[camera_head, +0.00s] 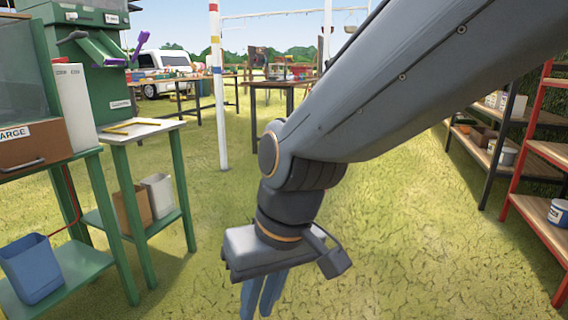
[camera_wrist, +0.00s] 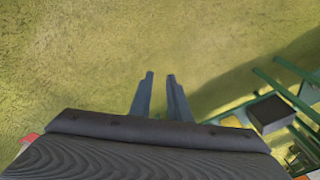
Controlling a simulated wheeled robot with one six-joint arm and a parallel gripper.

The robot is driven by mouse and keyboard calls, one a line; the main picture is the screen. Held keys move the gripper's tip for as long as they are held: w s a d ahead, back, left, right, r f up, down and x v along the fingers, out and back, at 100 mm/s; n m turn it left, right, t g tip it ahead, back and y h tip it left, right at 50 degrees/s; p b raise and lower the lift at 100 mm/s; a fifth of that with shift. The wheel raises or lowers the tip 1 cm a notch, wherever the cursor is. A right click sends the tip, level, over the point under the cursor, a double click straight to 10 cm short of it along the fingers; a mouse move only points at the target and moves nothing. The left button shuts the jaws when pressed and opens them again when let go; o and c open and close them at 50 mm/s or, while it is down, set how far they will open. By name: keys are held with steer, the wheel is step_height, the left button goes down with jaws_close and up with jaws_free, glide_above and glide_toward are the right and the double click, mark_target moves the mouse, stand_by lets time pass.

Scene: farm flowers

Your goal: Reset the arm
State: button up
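My arm reaches in from the upper right in the head view, and its end hangs down over the grass near the bottom middle. My gripper (camera_head: 262,300) points down with its blue fingers close to each other, their tips near the lower edge of the picture. In the wrist view my gripper (camera_wrist: 160,75) shows two fingers with a narrow gap between the tips. Only grass is seen between and beyond them, and nothing is held.
Green work tables (camera_head: 148,130) with bins below stand at the left. A shelf rack (camera_head: 540,150) stands at the right. A white post (camera_head: 218,100) and farther tables (camera_head: 280,85) are behind. Open grass (camera_head: 400,240) lies between. A green frame shows in the wrist view (camera_wrist: 285,92).

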steer(key=s+d+g, duration=0.1)
steer(key=s+d, duration=0.2)
steer(key=s, duration=0.3)
steer(key=d+r+m+h+p, duration=0.1)
steer(key=d+r+m+p, duration=0.2)
steer(key=d+r+p, duration=0.7)
steer(key=d+r+m+h+p, duration=0.1)
steer(key=d+r+m+p, duration=0.2)
steer(key=d+r+p, duration=0.7)
step_height(320, 180, up, 6)
steer(key=p, duration=1.6)
steer(key=shift+h, duration=0.3)
steer(key=shift+d, duration=0.1)
